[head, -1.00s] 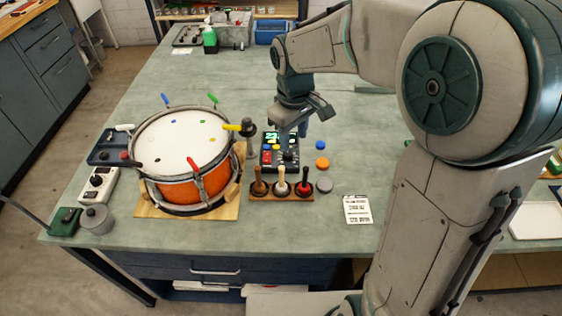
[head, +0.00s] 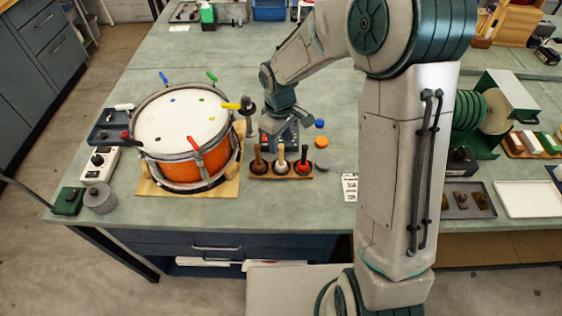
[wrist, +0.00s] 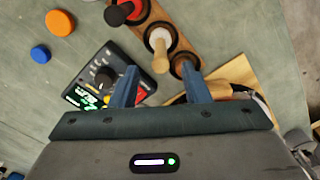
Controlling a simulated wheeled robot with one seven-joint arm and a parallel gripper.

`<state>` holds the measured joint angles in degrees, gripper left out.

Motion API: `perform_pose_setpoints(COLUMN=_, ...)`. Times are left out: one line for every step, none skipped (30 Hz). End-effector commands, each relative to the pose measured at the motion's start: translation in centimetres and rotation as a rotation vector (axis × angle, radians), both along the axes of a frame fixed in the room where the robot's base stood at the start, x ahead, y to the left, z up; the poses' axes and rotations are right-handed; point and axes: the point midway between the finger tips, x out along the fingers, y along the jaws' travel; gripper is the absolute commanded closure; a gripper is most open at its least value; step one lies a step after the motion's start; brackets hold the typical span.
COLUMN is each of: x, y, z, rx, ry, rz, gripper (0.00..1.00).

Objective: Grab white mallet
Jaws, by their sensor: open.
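The white mallet (head: 281,159) stands upright in the middle of a small wooden rack (head: 257,175), between a brown mallet (head: 258,160) and a red mallet (head: 303,160). In the wrist view the white mallet (wrist: 160,42) shows its pale handle end, just beyond the gap between my fingertips. The red mallet (wrist: 122,12) is at its upper left and the brown mallet (wrist: 185,66) at its lower right, close to my right finger. My gripper (wrist: 160,78) is open with nothing between its blue fingers. In the head view it is behind the rack, its fingertips hard to make out.
An orange drum (head: 201,165) with coloured clips stands left of the rack. A control box with a lit display (wrist: 105,77) sits behind the rack, under my gripper.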

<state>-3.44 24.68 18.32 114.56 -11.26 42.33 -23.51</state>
Motion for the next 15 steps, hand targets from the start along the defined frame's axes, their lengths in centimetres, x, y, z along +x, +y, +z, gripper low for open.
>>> perform_pose_setpoints(x=-0.3, y=-0.2, z=-0.6, rx=-0.001, ry=0.007, rz=0.000, gripper=0.58)
perform_pose_setpoints(x=-0.4, y=-0.2, z=-1.0, rx=-0.002, ry=0.008, rz=0.000, gripper=0.58)
perform_pose_setpoints(x=-0.6, y=-0.3, z=-1.7, rx=-0.002, ry=0.008, rz=0.001, gripper=0.58)
perform_pose_setpoints(x=-0.7, y=-0.4, z=-2.2, rx=-0.002, ry=0.009, rz=0.002, gripper=0.58)
perform_pose_setpoints(x=-0.6, y=-0.4, z=-2.6, rx=-0.001, ry=0.006, rz=0.002, gripper=0.58)
perform_pose_setpoints(x=-0.6, y=-0.4, z=-3.2, rx=-0.001, ry=0.006, rz=0.001, gripper=0.58)
perform_pose_setpoints(x=-0.6, y=-0.4, z=-3.5, rx=-0.001, ry=0.004, rz=0.001, gripper=0.58)
perform_pose_setpoints(x=-0.5, y=-0.4, z=-3.7, rx=-0.001, ry=0.004, rz=0.000, gripper=0.58)
perform_pose_setpoints(x=-0.5, y=-0.4, z=-4.0, rx=-0.001, ry=0.003, rz=0.000, gripper=0.58)
perform_pose_setpoints(x=-0.5, y=-0.4, z=-4.2, rx=0.000, ry=0.003, rz=0.001, gripper=0.58)
perform_pose_setpoints(x=-0.5, y=-0.4, z=-4.3, rx=0.000, ry=0.003, rz=0.001, gripper=0.58)
perform_pose_setpoints(x=-0.5, y=-0.4, z=-4.4, rx=0.000, ry=0.001, rz=0.000, gripper=0.58)
perform_pose_setpoints(x=-0.5, y=-0.4, z=-4.4, rx=0.000, ry=0.001, rz=0.000, gripper=0.58)
perform_pose_setpoints(x=-0.5, y=-0.4, z=-4.5, rx=0.000, ry=0.001, rz=0.000, gripper=0.58)
perform_pose_setpoints(x=-0.5, y=-0.4, z=-4.4, rx=0.000, ry=0.001, rz=0.000, gripper=0.58)
